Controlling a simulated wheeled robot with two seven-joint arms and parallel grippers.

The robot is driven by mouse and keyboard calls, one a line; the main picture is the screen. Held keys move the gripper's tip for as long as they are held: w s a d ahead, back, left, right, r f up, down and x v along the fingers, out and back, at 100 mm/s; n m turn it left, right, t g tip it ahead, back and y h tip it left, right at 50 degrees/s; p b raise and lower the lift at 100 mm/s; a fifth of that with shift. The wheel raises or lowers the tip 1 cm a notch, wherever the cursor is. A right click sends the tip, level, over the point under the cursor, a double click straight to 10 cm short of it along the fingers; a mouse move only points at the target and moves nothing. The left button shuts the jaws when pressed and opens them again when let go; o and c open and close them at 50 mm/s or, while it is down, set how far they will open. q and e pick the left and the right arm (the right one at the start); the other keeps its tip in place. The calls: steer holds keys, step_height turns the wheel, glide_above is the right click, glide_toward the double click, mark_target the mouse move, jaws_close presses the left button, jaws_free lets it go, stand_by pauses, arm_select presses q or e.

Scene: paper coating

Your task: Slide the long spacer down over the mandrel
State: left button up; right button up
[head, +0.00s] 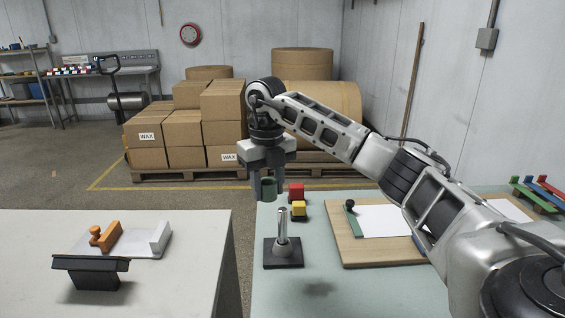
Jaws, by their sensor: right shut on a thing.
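The mandrel (282,228) is a pale metal post standing upright on a square black base (284,262) on the green-topped table. My right gripper (267,188) points down and is shut on a dark green cylinder, which looks like the long spacer (268,189). In the picture the spacer appears above and slightly left of the mandrel's tip, apart from it. The fingers hide part of the spacer. My left gripper is not in view.
Red (296,191) and yellow (299,209) blocks sit behind the mandrel. A wooden board (375,253) with white paper lies to the right, under my right arm. A white table (190,275) at left holds an orange-handled tool (104,238). The green table's front is clear.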

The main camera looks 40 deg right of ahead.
mark_target(282, 209)
arm_select(q)
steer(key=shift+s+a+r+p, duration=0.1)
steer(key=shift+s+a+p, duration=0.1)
steer(key=shift+p, duration=0.15)
arm_select(e)
steer(key=d+m, duration=0.1)
steer(key=m, duration=0.1)
steer(key=d+r+m, duration=0.1)
steer(key=m, duration=0.2)
steer(key=d+r+m, duration=0.1)
steer(key=d+m, duration=0.1)
steer(key=m, duration=0.1)
steer(key=shift+d+r, duration=0.1)
steer(key=shift+r, duration=0.1)
steer(key=shift+f, duration=0.1)
steer(key=shift+f+b, duration=0.4)
steer(key=shift+f, duration=0.25)
steer(key=shift+f+b, duration=1)
steer(key=shift+f, duration=1.2)
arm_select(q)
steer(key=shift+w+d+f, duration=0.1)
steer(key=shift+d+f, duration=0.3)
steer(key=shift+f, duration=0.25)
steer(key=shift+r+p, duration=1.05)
